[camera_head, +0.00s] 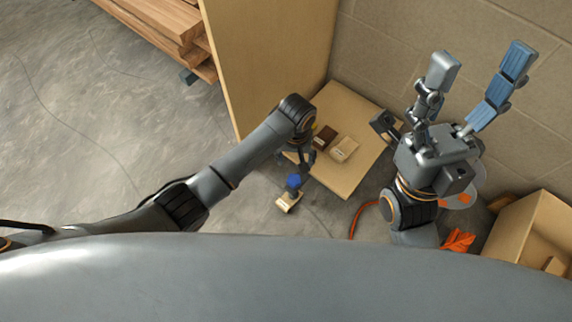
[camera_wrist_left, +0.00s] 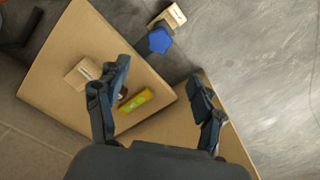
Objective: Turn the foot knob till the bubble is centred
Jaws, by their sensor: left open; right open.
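The blue foot knob (camera_head: 294,182) is at the near corner of a tan board (camera_head: 358,113), above a small pale block (camera_head: 289,203). In the left wrist view the knob (camera_wrist_left: 160,40) lies beyond my fingertips. A yellow-green level (camera_wrist_left: 135,101) lies on the board, partly beside my finger; its bubble is too small to make out. My left gripper (camera_head: 302,162) is open and empty, above the board's near edge, close to the knob but apart from it in the wrist view. My right gripper (camera_head: 480,64) is open and empty, fingers up, right of the board.
A pale labelled block (camera_head: 344,149) and a dark block (camera_head: 325,138) sit on the board. A tall tan panel (camera_head: 268,60) stands behind, with stacked planks (camera_head: 165,22) to its left. A cardboard box (camera_head: 530,232) and an orange cable (camera_head: 356,216) are at right.

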